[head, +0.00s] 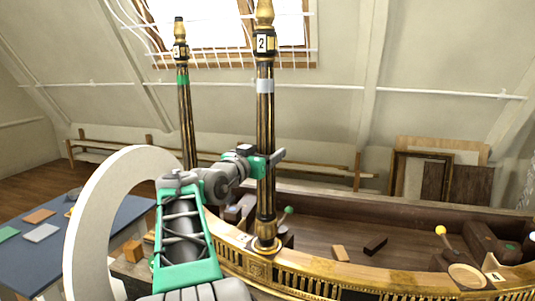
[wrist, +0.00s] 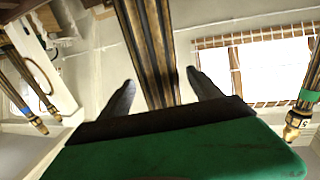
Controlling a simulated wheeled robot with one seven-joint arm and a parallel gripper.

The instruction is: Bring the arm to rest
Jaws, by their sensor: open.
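My arm reaches up from the bottom of the head view. My gripper (head: 278,157) is at the middle of the black and gold post marked 2 (head: 265,120), with its fingers showing just right of the post. In the wrist view my gripper (wrist: 160,77) is open, its two dark fingers spread apart. A fluted dark and gold post (wrist: 152,45) shows in the gap between the fingers. I cannot tell whether it stands between the fingers or beyond them. No held object shows.
A second post with a green band (head: 184,100) stands to the left. A gilt railing (head: 350,283) edges the console's dark tray (head: 330,232), which holds blocks and ball-topped levers. A white ring (head: 85,240) stands left of my arm, near a blue table (head: 30,262).

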